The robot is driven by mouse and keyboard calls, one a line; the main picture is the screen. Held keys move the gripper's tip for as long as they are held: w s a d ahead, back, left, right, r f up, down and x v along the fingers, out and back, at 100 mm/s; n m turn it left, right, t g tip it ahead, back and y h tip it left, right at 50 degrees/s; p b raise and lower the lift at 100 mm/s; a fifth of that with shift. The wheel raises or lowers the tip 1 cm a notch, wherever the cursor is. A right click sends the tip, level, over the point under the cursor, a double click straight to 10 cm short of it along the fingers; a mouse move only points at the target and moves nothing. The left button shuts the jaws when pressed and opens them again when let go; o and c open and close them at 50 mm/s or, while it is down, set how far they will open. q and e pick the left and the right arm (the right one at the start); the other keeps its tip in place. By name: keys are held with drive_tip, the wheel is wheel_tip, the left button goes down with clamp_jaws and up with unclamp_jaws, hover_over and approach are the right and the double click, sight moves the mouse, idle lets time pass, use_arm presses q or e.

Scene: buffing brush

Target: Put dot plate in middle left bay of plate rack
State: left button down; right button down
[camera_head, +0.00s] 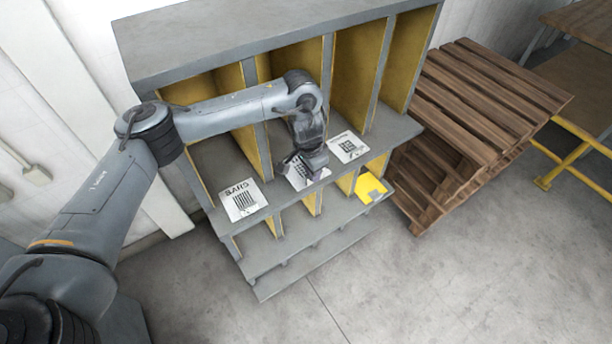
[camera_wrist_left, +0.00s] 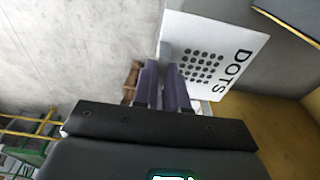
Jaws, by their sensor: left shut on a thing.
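The dot plate (camera_wrist_left: 205,55) is white, with a grid of black dots and the word DOTS, in the left wrist view. My left gripper (camera_wrist_left: 166,75) is shut on its edge. In the head view the left gripper (camera_head: 306,165) is at the front ledge of the plate rack (camera_head: 222,222), near the middle. The dot plate (camera_head: 299,180) shows there only in part, mostly covered by the gripper. I cannot tell whether it touches the ledge. The rack is grey with yellow dividers between its upper bays and lower bays. My right gripper is not in view.
Another white patterned plate (camera_head: 349,147) lies to the right, and a yellow plate (camera_head: 371,188) sits at the lower right. Wooden pallets (camera_head: 480,100) stand right of the rack. The floor in front is clear.

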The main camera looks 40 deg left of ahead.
use_arm(q)
drive_tip(key=w+a+f, duration=0.1)
drive_tip(key=w+a+f+b, duration=0.1)
drive_tip(key=a, duration=0.1)
drive_tip(key=w+a+f+b, duration=0.1)
drive_tip(key=shift+a+f, duration=0.3)
drive_tip(key=shift+a, duration=0.05)
drive_tip(key=shift+f+b, duration=1.05)
drive_tip(key=shift+f, duration=0.95)
drive_tip(key=shift+r, duration=0.1)
drive_tip(key=c, duration=1.2)
unclamp_jaws()
drive_tip(key=shift+o, duration=0.2)
